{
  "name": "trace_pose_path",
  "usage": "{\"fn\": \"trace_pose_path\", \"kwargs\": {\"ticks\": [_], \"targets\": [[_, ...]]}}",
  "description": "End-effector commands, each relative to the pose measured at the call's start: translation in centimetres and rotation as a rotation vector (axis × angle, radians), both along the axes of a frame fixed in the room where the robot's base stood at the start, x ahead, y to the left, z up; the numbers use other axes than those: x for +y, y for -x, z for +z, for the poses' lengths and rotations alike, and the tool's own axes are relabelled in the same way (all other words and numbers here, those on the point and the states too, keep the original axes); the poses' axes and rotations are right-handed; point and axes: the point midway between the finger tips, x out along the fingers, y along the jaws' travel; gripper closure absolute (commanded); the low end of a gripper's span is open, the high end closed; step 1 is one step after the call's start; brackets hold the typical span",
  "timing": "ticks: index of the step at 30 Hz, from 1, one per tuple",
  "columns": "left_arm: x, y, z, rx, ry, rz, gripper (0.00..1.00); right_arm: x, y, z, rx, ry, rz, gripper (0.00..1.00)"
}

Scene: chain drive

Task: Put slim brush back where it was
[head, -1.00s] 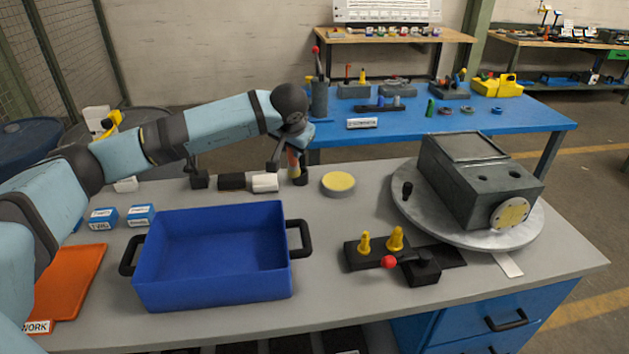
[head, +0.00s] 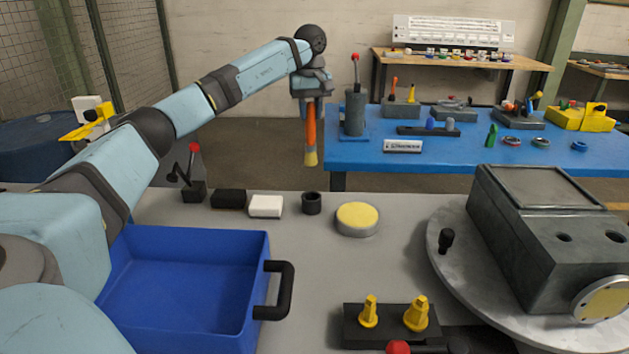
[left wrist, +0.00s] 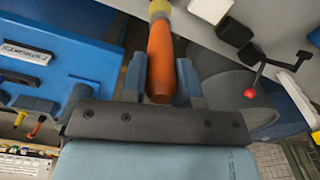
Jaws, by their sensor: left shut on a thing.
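The slim brush (head: 311,140) has an orange handle and a yellow tip that points down. My left gripper (head: 311,112) is shut on its handle and holds it upright in the air, above and beyond the far edge of the grey bench in the head view. In the left wrist view the orange handle (left wrist: 160,50) lies between the two fingers (left wrist: 160,78). A small black cup (head: 312,204) stands open and empty-looking on the bench, below the brush in the picture. My right gripper is not in view.
A white block (head: 266,206), a black block (head: 228,198) and a round yellow-topped pad (head: 357,219) flank the cup. A red-knobbed lever (head: 194,170) stands at left. A blue bin (head: 185,232) is nearer. A blue table (head: 470,152) with fixtures stands behind.

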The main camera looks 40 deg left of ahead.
Motion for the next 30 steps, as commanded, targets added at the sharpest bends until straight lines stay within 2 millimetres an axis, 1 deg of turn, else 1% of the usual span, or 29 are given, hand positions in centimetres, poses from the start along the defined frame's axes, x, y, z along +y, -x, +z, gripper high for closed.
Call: {"fn": "trace_pose_path", "kwargs": {"ticks": [1,3,6,10,13,17,20,24,26,30], "targets": [[0.0,0.1,-1.9,0.003,-0.001,0.000,0.96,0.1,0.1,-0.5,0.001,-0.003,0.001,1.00],[0.0,0.1,-3.8,0.003,-0.001,-0.001,0.96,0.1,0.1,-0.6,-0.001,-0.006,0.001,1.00],[-0.1,0.0,-6.5,0.002,-0.002,-0.002,0.96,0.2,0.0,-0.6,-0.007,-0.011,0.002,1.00],[0.0,0.0,-9.2,0.001,-0.002,-0.002,0.96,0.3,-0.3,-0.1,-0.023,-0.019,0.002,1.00],[0.0,0.0,-10.6,0.000,-0.002,-0.002,0.96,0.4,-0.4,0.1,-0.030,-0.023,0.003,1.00],[0.0,0.0,-11.3,-0.001,-0.002,-0.002,0.96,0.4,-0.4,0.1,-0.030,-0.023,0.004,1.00],[-0.1,0.0,-12.2,0.000,-0.002,-0.003,0.96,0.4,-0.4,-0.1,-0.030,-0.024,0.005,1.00],[-0.1,0.0,-14.4,0.001,-0.002,-0.003,0.96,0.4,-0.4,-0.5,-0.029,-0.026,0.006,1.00],[-0.1,0.0,-15.2,0.000,-0.001,-0.003,0.96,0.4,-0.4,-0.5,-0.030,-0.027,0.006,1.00],[-0.1,0.0,-15.5,-0.001,-0.002,-0.003,0.96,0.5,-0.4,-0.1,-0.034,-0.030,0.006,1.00]]}}
